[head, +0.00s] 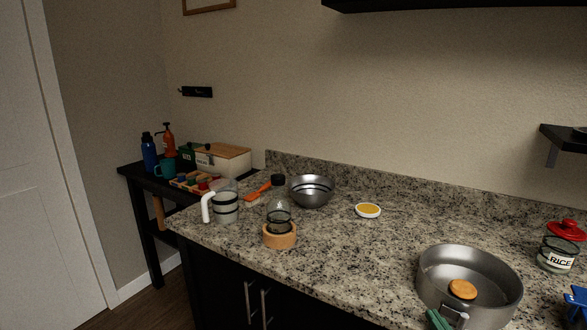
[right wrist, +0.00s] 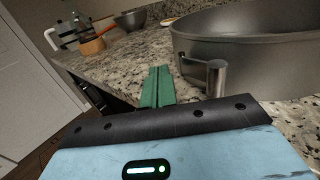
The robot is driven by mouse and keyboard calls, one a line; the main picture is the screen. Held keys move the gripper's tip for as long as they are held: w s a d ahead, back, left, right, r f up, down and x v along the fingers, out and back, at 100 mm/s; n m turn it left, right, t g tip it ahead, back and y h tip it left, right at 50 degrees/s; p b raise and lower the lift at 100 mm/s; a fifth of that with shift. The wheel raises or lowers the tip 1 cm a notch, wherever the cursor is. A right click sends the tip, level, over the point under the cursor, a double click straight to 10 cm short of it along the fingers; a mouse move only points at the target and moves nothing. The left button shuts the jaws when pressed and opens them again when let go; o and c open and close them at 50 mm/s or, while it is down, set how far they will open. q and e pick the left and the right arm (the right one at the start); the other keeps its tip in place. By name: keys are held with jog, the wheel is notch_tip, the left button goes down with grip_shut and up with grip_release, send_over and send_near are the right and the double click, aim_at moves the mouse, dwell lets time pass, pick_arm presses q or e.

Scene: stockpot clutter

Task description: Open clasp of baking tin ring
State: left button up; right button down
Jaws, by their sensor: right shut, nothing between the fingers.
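The grey metal baking tin ring (head: 500,296) stands on the granite counter at the lower right of the head view. Its clasp (head: 454,317) is on the near side, partly cut off by the frame edge. In the right wrist view the clasp (right wrist: 217,78) shows as a bracket with an upright metal lever against the tin wall (right wrist: 270,60). My right gripper has green fingers (head: 437,319), shut and empty, just left of the clasp. In the right wrist view the closed fingertips (right wrist: 158,70) appear left of the clasp, with a visible gap. My left gripper is not in view.
A round orange-brown piece (head: 462,290) shows inside the tin ring. A rice jar (head: 557,255) and a blue item (head: 577,299) are at the right. The counter between is clear.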

aim_at(424, 321)
jog(key=shift+w+a, duration=0.1)
dwell(0.3)
jog(key=shift+w+a, duration=0.2)
jog(key=shift+w, duration=0.3)
jog(key=shift+w+a, duration=0.1)
jog(key=shift+w, duration=0.4)
jog(key=shift+w, duration=0.1)
jog(key=shift+w, duration=0.45)
dwell(0.4)
